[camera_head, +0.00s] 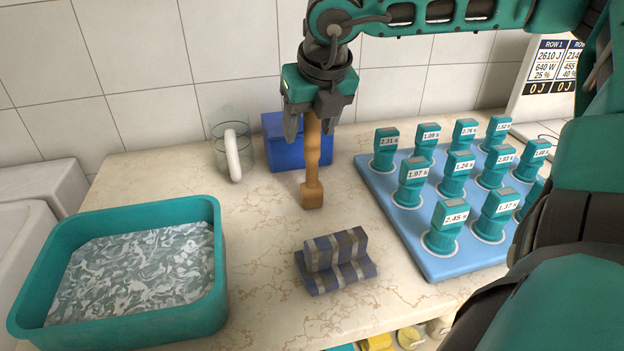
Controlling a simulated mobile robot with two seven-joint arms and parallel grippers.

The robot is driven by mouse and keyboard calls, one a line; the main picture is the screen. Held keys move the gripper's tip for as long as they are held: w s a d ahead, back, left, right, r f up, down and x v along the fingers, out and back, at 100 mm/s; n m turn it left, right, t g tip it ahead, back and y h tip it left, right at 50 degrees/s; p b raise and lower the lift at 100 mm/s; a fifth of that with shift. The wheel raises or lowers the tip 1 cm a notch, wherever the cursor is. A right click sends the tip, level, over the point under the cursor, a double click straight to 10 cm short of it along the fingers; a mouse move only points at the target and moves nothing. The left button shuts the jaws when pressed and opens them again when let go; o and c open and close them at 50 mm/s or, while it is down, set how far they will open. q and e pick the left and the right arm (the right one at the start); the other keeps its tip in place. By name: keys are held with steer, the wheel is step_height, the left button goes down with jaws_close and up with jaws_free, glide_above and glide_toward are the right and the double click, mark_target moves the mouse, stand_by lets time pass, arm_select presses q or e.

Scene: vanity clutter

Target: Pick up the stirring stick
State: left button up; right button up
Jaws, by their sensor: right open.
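The stirring stick (313,160) is a brown wooden rod with a wider block-like lower end. It appears upright, its lower end towards the middle of the counter; I cannot tell whether that end touches the surface. My right gripper (311,127) comes down from above with its jaws open, one finger on each side of the stick's upper part. The stick's top is hidden by the gripper. I cannot tell whether either finger touches it. My left gripper is not in view.
Behind are a glass mug (218,150) and a blue box (285,152). A striped block (337,262) lies in front. A blue tray (424,250) with several labelled teal pieces is right. Bare counter surrounds the stick.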

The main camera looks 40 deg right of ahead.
jaws_close()
stand_by(0.5)
